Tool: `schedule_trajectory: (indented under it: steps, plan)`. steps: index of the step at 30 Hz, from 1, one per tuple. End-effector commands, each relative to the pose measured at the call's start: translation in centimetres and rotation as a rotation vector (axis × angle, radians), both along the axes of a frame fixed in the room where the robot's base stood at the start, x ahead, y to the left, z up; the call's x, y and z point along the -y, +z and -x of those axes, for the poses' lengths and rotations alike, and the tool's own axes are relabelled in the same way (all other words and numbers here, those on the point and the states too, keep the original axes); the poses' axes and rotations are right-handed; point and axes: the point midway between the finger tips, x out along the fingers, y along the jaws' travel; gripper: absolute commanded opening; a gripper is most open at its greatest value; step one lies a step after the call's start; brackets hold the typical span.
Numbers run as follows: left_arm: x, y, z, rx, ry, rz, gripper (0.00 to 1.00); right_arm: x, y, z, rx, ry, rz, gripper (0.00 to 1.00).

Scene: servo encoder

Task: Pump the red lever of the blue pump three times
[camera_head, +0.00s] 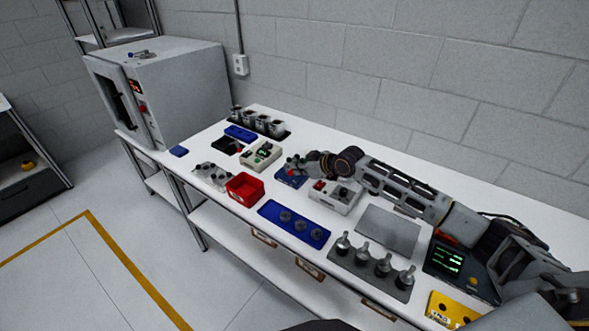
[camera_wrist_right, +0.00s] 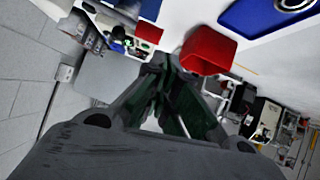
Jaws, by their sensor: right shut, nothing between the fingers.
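The blue pump (camera_head: 289,180) sits on the white bench, left of a grey box with a red button. A small red part, apparently its lever, shows at the pump's top, partly hidden by my gripper. My right gripper (camera_head: 296,164) reaches in from the right, with its fingers over the pump. Contact with the lever cannot be told. In the right wrist view the fingers (camera_wrist_right: 172,72) are close together and hold nothing; the lever cannot be made out there. My left gripper is out of view.
A red bin (camera_head: 244,189) and a blue tray with round knobs (camera_head: 293,221) lie nearer the front edge. A beige device (camera_head: 262,154) stands left of the pump. The grey box (camera_head: 335,195) is close on its right. A grey oven (camera_head: 185,90) stands at the bench's far left.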

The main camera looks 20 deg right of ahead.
Motion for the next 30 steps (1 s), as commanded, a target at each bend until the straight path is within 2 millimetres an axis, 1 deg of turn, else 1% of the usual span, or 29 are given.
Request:
schedule_trajectory:
  steps: [6,18,24,30]
  plan:
    - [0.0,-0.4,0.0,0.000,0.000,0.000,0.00,0.9,1.0,1.6,0.000,0.000,0.002,0.00]
    - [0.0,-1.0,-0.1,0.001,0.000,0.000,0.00,2.2,2.9,4.2,0.000,0.000,0.002,0.00]
    - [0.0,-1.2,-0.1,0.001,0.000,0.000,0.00,2.6,3.5,5.1,-0.001,0.000,0.001,0.00]
    - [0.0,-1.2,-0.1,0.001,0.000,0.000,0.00,2.7,3.7,5.3,0.000,0.000,0.000,0.00]
